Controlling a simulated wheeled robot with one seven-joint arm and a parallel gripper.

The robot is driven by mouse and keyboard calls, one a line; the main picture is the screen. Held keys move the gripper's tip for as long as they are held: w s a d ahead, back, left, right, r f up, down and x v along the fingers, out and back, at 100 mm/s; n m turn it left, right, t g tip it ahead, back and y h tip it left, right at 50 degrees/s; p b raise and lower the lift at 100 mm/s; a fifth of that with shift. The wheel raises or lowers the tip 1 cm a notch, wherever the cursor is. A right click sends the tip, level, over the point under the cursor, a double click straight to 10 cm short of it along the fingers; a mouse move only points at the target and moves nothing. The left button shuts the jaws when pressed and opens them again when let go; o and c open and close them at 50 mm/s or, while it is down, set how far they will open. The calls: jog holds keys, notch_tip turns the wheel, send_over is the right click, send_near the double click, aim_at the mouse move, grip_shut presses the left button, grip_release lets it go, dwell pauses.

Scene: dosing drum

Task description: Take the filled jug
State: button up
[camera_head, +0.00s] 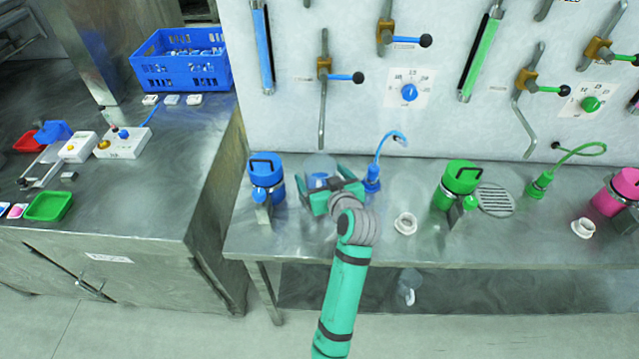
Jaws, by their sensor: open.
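A clear jug (319,165) with blue contents low inside stands on the steel bench, beside a blue lidded drum (266,177). My gripper (322,188), with teal fingers, reaches in from the front at the jug. The fingers are open, with the jug seen between or just behind them. I cannot tell whether they touch it. The gripper hides the jug's lower front, and its handle is not clear to see.
A blue hose spout (373,180) stands close right of my gripper. A white cup-like piece (405,223) lies near the front edge. A green drum (457,184) and green hose spout (540,184) stand further right. Bare bench (330,240) lies in front.

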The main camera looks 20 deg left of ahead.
jog(key=c, duration=1.4)
jog(key=shift+c, duration=0.2)
jog(key=shift+r, duration=0.2)
